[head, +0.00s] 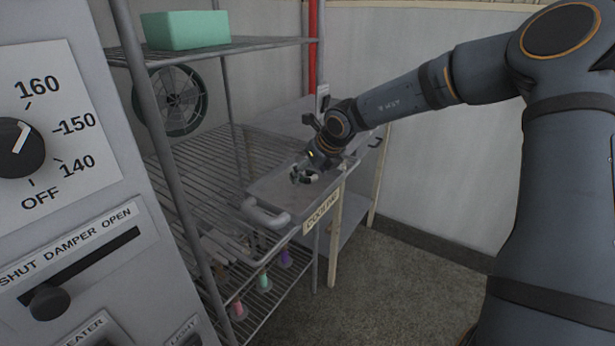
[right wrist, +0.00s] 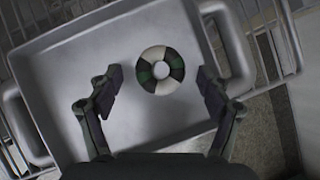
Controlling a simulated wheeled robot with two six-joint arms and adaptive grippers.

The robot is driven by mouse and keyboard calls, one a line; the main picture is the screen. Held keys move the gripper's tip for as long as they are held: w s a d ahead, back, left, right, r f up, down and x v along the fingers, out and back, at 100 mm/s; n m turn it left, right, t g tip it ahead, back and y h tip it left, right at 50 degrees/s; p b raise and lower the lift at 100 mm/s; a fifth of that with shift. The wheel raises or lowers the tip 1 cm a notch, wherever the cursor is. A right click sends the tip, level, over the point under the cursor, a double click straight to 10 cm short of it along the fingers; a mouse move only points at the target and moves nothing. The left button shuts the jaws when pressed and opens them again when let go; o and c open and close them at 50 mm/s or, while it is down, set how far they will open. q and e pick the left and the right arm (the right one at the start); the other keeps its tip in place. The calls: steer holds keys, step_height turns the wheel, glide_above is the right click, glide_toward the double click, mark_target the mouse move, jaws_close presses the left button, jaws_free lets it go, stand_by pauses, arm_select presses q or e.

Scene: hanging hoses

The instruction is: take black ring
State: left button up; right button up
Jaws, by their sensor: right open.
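A ring (right wrist: 161,70) with dark green, nearly black, and white segments lies flat on the bottom of a grey metal tray (right wrist: 75,50). No plain black ring shows. My right gripper (right wrist: 161,80) is open and empty, with one finger on each side of the ring in the right wrist view, apart from it. In the head view, my right gripper (head: 306,168) points down over the tray (head: 265,190) and partly hides the ring. I cannot tell its exact height above the ring. My left gripper is not in view.
A green block (head: 185,30) sits on the top shelf. Several coloured objects (head: 264,282) stand on a lower shelf. A control panel (head: 75,190) fills the left. The floor at right is clear.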

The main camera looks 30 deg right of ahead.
steer(key=c, duration=1.1)
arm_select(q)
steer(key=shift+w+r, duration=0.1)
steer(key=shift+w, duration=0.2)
arm_select(e)
steer(key=shift+r, duration=0.3)
step_height(320, 180, up, 2)
steer(key=shift+w+r, duration=0.1)
steer(key=shift+r, duration=0.1)
arm_select(q)
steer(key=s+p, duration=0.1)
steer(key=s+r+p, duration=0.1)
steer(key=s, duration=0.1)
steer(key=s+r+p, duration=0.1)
steer(key=p, duration=0.1)
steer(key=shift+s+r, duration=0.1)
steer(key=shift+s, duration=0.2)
arm_select(e)
steer(key=s+a+r, duration=0.5)
steer(key=s+r, duration=0.1)
steer(key=s, duration=0.1)
steer(key=s+a+r, duration=0.3)
steer(key=s+r, duration=0.1)
steer(key=shift+s+a, duration=0.1)
steer(key=shift+a, duration=0.25)
